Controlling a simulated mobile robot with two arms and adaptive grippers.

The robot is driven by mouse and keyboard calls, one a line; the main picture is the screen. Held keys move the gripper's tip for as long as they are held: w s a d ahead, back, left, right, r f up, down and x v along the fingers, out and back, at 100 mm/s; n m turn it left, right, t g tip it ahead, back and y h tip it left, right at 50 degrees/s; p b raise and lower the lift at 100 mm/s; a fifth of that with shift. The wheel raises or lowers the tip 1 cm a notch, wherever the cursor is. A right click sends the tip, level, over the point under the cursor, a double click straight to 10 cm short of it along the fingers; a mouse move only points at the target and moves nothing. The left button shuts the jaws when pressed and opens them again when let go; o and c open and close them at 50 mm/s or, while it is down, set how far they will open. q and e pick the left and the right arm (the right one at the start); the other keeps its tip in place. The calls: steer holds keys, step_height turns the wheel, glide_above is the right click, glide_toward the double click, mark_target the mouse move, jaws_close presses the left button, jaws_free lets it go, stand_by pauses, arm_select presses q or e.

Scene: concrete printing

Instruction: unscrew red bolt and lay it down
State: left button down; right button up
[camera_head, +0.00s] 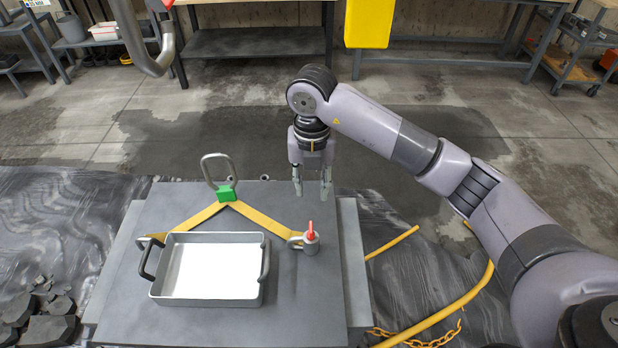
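The red bolt (310,229) stands upright in a small grey metal fitting (311,244) at the right end of a yellow strap (262,220). The fitting is on the grey platform (325,310). My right gripper (312,192) points down above the platform's far right part, behind and above the bolt. Its two fingers are apart with nothing between them. It does not touch the bolt. My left gripper is not in view.
A grey tray (205,302) with dark handles stands left of the bolt. A lifting ring (218,171) with a green block (227,194) joins the straps. A grey hook (150,60) and a yellow block (369,24) hang above. A yellow chain (420,341) and hose lie at right.

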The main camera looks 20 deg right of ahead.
mark_target(311, 226)
step_height(311, 226, down, 16)
steer(key=shift+f, duration=0.1)
stand_by(0.4)
steer(key=shift+c, duration=0.5)
jaws_close()
